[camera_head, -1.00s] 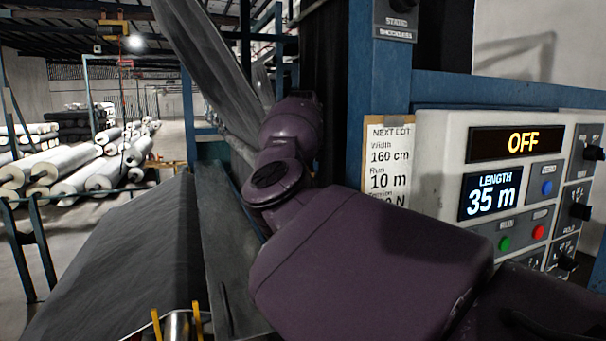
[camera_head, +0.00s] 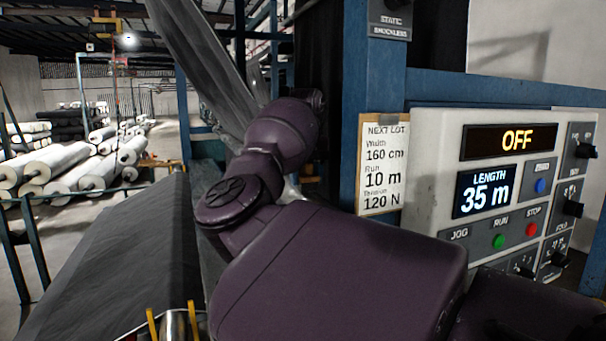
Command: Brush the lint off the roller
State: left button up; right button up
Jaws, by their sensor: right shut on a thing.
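My purple right arm crosses the middle of the view, and its far end, with my right gripper (camera_head: 316,103), lies beyond the wrist at the machine. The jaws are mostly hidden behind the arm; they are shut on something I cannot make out. A small pale piece shows just behind the forearm, too covered to name. Grey cloth (camera_head: 190,65) slants down from the upper left to behind my arm, and a broad dark grey sheet (camera_head: 110,260) slopes across the lower left. I cannot pick out the roller or any lint.
A control panel (camera_head: 428,180) at the right reads OFF and 35 m. A NEXT LOT card (camera_head: 383,150) hangs on the blue frame (camera_head: 377,75). Pale rolls (camera_head: 95,178) lie on the left, beside open floor.

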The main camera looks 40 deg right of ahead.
aim_at(318, 185)
jog(key=shift+s+a+f, duration=0.1)
jog(key=shift+s+a, duration=0.25)
jog(key=shift+s, duration=0.7)
jog(key=shift+s+a+f, duration=0.15)
jog(key=shift+s+a, duration=0.2)
jog(key=shift+s, duration=0.7)
jog(key=shift+s+a+f, duration=0.1)
jog(key=shift+s+a, duration=0.25)
jog(key=shift+s, duration=0.7)
jog(key=shift+s+a+f, duration=0.1)
jog(key=shift+s, duration=0.25)
jog(key=shift+c, duration=0.4)
jog(key=shift+r, duration=3.1)
jog(key=shift+r, duration=0.15)
notch_tip(318, 185, up, 3)
jog(key=shift+f, duration=0.15)
